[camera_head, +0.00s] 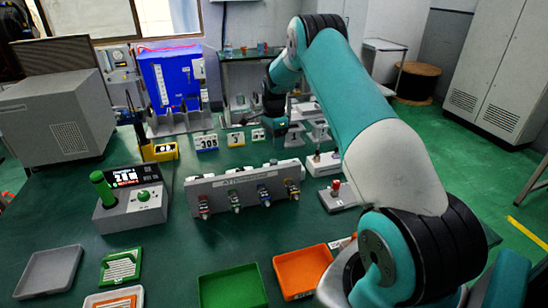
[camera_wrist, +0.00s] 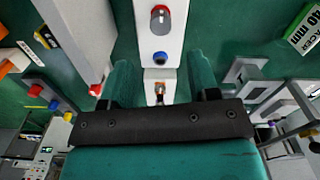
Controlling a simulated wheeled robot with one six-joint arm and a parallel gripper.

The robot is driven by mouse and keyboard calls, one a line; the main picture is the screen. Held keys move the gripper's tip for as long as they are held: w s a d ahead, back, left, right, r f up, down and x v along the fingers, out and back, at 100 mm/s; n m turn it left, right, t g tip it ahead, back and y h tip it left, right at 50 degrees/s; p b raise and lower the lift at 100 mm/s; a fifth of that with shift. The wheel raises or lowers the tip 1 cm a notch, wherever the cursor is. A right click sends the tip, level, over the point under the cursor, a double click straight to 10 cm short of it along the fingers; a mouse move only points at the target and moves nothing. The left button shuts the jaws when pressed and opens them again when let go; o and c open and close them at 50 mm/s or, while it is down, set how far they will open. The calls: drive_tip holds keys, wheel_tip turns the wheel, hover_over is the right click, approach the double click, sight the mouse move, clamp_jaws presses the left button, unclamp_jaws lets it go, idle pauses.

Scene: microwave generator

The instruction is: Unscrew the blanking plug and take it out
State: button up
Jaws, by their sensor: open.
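In the wrist view my gripper (camera_wrist: 160,84) is open, with two teal fingers apart. A small metallic piece with an orange-brown end (camera_wrist: 159,88) shows in the gap between them, touching neither finger as far as I see. A pale block (camera_wrist: 172,38) runs up the picture beyond it, carrying a red-topped grey cylinder (camera_wrist: 159,18) and a small blue round part (camera_wrist: 160,57). I cannot tell for sure which of these is the blanking plug. In the head view my gripper (camera_head: 275,127) is low over the table's far part, its fingertips unclear.
A grey manifold with several coloured fittings (camera_head: 245,187) stands mid-table. A control box with a green handle (camera_head: 130,200) is to its left. Green (camera_head: 232,288) and orange (camera_head: 302,270) trays lie in front. A blue unit (camera_head: 170,78) stands behind. Grey stands (camera_wrist: 250,75) flank my gripper's right.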

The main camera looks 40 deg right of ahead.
sight(274, 161)
wheel_tip(274, 161, down, 8)
drive_tip(key=shift+f+p, duration=0.2)
drive_tip(key=shift+p, duration=0.55)
drive_tip(key=shift+c, duration=0.2)
drive_tip(key=c, duration=0.9)
drive_tip(key=shift+s+d, duration=0.1)
drive_tip(key=shift+d, duration=0.1)
drive_tip(key=shift+a+f+n, duration=0.1)
drive_tip(key=shift+a+n, duration=0.15)
drive_tip(key=shift+n, duration=0.05)
